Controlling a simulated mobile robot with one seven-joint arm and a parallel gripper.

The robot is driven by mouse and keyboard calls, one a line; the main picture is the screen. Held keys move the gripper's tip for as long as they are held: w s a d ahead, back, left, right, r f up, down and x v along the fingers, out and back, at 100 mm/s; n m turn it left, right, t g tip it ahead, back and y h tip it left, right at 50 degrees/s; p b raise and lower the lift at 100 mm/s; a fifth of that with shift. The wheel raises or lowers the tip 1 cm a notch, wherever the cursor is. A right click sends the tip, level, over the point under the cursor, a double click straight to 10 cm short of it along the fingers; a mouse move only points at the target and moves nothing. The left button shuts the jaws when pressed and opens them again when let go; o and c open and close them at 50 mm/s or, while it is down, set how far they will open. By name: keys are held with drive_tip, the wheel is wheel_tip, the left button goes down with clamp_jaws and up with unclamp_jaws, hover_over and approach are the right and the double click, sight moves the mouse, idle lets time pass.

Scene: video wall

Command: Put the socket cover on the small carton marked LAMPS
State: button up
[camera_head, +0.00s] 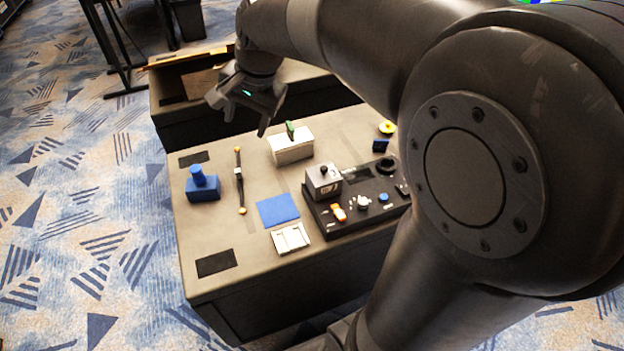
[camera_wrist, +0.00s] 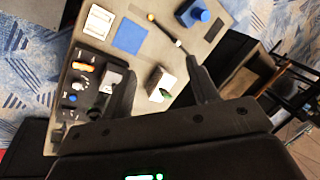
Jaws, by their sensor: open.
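A flat white plate with two panels, which looks like the socket cover (camera_head: 291,238), lies near the table's front edge. It also shows at the top left of the wrist view (camera_wrist: 98,21). A small white box (camera_head: 293,151), likely the carton, stands at the back middle with a green item on top. The wrist view shows this box (camera_wrist: 162,83) between my fingers' lines, but apart from them. I cannot read any marking on it. My gripper (camera_head: 247,117) is open and empty, above the back edge of the table, left of and behind the box.
A blue pad (camera_head: 278,210) lies behind the plate. A black control panel (camera_head: 356,207) with a grey block (camera_head: 322,182) and knobs is to the right. A blue object (camera_head: 202,187) and a thin rod (camera_head: 240,182) are at left. An open bin (camera_head: 190,82) stands behind.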

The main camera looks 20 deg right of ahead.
drive_tip(key=s+d+n+t+h, duration=0.1)
drive_tip(key=s+d+n, duration=0.2)
drive_tip(key=s, duration=0.6)
drive_tip(key=s+d+n+t+h, duration=0.1)
drive_tip(key=s+d+n, duration=0.2)
drive_tip(key=s, duration=0.7)
drive_tip(key=shift+f+n+t, duration=0.3)
drive_tip(key=shift+f+n, duration=0.15)
drive_tip(key=shift+n, duration=0.65)
drive_tip(key=shift+s, duration=0.1)
